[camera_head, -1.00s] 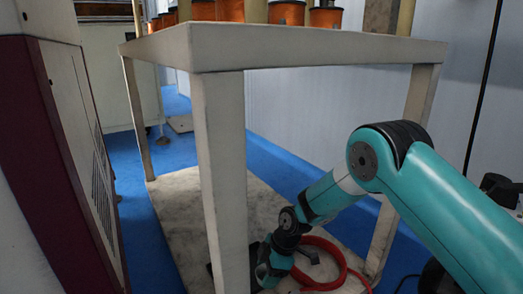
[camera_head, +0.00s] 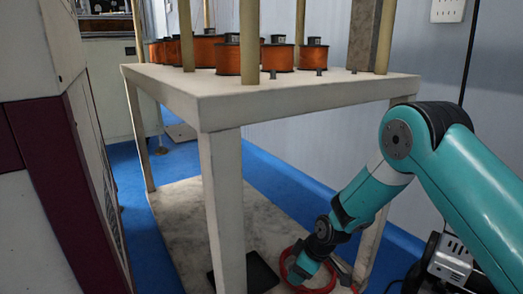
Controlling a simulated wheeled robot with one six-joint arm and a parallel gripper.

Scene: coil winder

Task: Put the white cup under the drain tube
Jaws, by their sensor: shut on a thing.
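No white cup shows in the head view. I cannot pick out a drain tube for certain. A red hose (camera_head: 320,291) lies coiled on the stand's lower shelf, and I cannot tell whether it is that tube. My arm reaches down from the right, under the stand's top, and its wrist ends over the left part of the red coil. The wrist covers part of the coil. My gripper's fingers do not show, nor does anything they hold; they are hidden behind the wrist or below the picture edge.
The white stand (camera_head: 290,101) carries several orange wire spools (camera_head: 277,58) and upright posts. Its front leg (camera_head: 222,190) stands left of my wrist. A black flat tray (camera_head: 262,272) lies beside that leg on the lower shelf (camera_head: 180,215). A cabinet with a maroon panel (camera_head: 50,160) borders the left.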

